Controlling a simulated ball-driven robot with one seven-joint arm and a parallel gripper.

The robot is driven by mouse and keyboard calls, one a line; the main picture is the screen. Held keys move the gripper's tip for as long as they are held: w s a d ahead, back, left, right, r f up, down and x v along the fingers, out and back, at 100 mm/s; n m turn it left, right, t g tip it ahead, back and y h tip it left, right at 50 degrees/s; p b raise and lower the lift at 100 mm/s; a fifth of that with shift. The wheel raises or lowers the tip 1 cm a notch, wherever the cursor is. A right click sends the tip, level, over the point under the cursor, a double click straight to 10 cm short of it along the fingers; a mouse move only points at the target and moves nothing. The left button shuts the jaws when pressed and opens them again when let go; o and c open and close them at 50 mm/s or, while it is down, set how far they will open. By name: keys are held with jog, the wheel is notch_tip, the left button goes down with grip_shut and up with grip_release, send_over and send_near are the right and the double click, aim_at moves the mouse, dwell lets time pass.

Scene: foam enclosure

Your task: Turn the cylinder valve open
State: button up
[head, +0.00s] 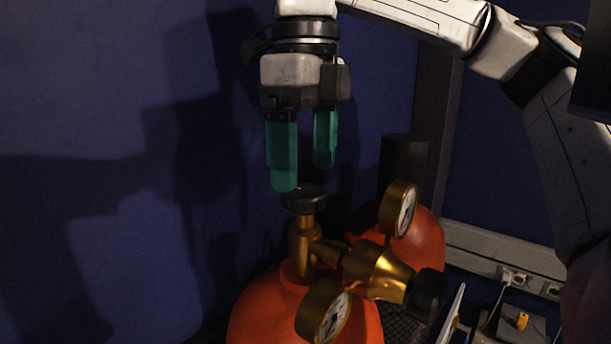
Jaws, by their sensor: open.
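The cylinder valve has a dark round handwheel (306,199) on top of a brass stem (301,243). It stands on an orange gas cylinder (265,312) at the bottom middle of the head view. My gripper (304,178) points down with two green fingers spread apart, and nothing is between them. The fingertips are just above the handwheel in the picture; the left fingertip is close to its left edge. I cannot tell whether it touches. The underside and far side of the handwheel are hidden.
A brass regulator (376,270) with a dark knob (427,293) and two gauges, one upper (398,209) and one lower (324,312), sticks out to the right. A second orange cylinder (428,240) stands behind. A blue wall (90,120) is at the left. Wall sockets (513,277) are at right.

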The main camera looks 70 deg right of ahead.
aim_at(306, 190)
jog(key=shift+f+b, duration=0.9)
jog(key=shift+f, duration=0.6)
jog(key=c, duration=1.1)
